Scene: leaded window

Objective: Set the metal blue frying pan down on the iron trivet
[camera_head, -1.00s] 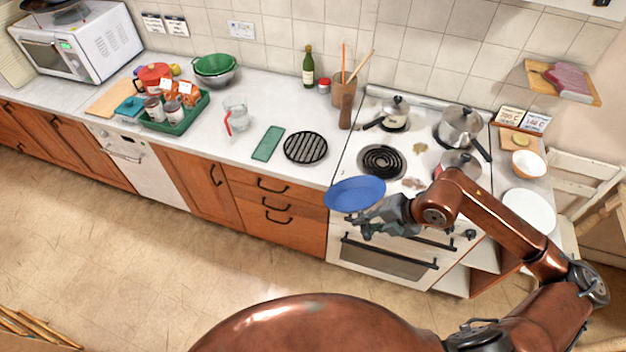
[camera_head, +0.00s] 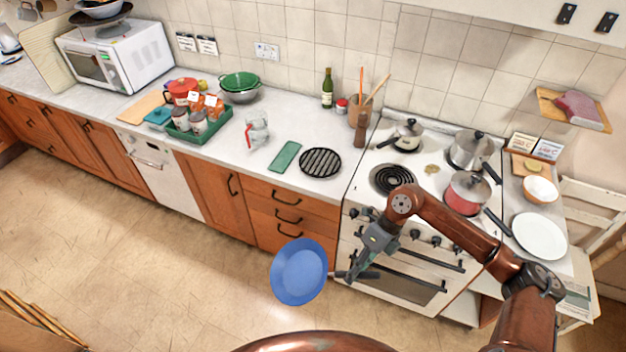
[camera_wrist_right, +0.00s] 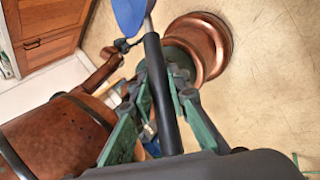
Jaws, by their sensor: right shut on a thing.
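The blue frying pan (camera_head: 299,271) hangs in the air in front of the drawers, its round face tilted toward the head camera. My right gripper (camera_head: 362,272) is shut on its handle, to the right of the pan. In the right wrist view the dark handle (camera_wrist_right: 158,85) runs between the green fingers of the gripper (camera_wrist_right: 160,95), and a bit of the blue pan (camera_wrist_right: 128,14) shows at the top. The round black iron trivet (camera_head: 320,162) lies on the counter left of the stove, with nothing on it. My left gripper is not in view.
A green mat (camera_head: 286,156) lies just left of the trivet, and a glass jug (camera_head: 257,131) stands beyond it. The stove (camera_head: 430,190) on the right holds several pots. A wooden utensil holder (camera_head: 360,115) and bottle (camera_head: 327,88) stand behind.

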